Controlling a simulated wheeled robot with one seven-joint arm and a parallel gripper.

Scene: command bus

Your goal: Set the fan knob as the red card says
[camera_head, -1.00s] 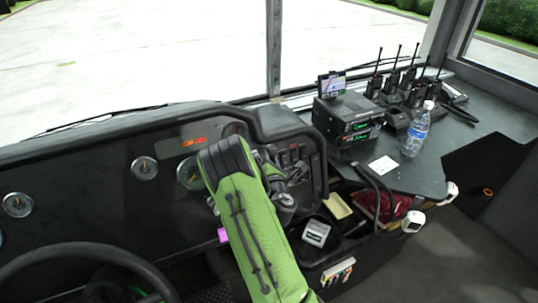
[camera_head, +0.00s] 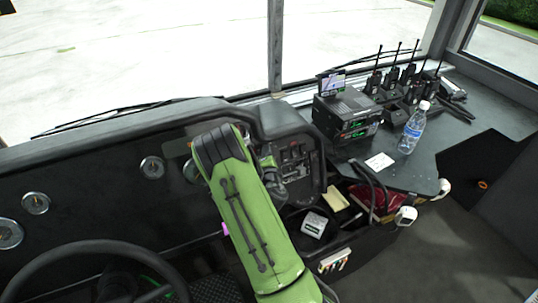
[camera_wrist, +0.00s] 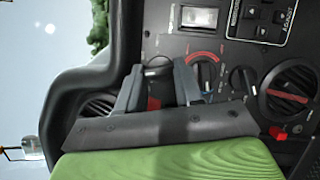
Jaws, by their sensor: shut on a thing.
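In the wrist view my gripper (camera_wrist: 160,66) reaches the dash panel, with one grey finger on each side of a small dark knob (camera_wrist: 158,73) with a white mark, and is shut on it. A second dark knob (camera_wrist: 205,74) with a red arc above it stands just right of the right finger. A third small knob (camera_wrist: 243,78) is further right. I cannot read which is the fan knob. In the head view my green arm hides most of the gripper and much of the panel (camera_head: 296,165). I cannot make out a red card for sure.
A round vent (camera_wrist: 288,93) and a red button (camera_wrist: 278,133) lie right of the knobs. In the head view a steering wheel (camera_head: 95,250) is lower left.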

